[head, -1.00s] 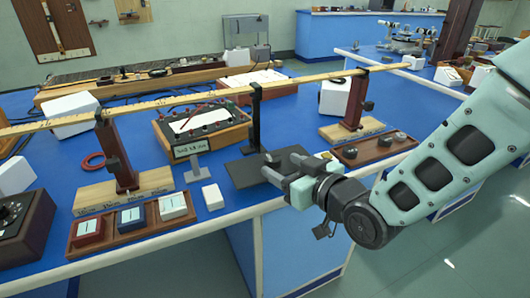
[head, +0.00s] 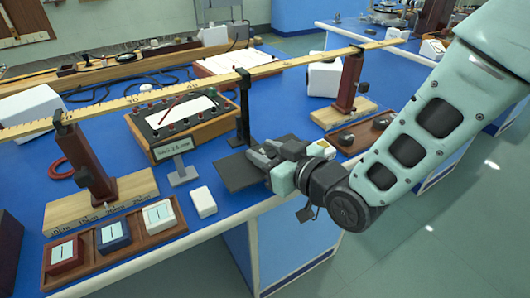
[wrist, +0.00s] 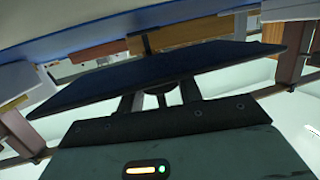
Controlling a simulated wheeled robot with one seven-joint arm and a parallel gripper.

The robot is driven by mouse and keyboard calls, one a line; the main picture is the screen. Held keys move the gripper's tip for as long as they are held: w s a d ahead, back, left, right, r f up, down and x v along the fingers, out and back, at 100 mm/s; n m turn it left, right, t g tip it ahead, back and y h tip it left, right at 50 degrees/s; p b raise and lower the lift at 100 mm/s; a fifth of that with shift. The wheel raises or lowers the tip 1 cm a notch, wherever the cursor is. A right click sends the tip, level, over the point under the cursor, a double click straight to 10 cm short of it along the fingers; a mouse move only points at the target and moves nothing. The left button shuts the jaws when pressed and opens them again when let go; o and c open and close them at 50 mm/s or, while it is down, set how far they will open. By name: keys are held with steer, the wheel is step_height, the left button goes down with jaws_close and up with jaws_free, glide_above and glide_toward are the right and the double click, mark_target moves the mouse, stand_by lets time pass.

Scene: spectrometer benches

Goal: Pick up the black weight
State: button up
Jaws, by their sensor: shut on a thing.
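My gripper (head: 262,153) is low over the right part of a flat dark plate (head: 235,173), close to the thin black post on it. Its fingers look closed on a small dark thing, which I take to be the black weight; the fingers hide most of it in the head view. In the wrist view, the two fingers (wrist: 158,98) have a small rounded dark shape, the black weight (wrist: 156,87), between them. The wide dark plate (wrist: 180,72) spans the view just beyond. I cannot tell whether the weight touches the plate.
A wooden tray with dark round weights (head: 345,138) lies right of the plate. A long wooden ruler (head: 180,87) runs above the bench on posts. A meter box (head: 180,125) stands behind the plate. A small white block (head: 203,202) and a tray of coloured blocks (head: 90,262) are left.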

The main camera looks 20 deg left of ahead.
steer(key=shift+c, duration=1)
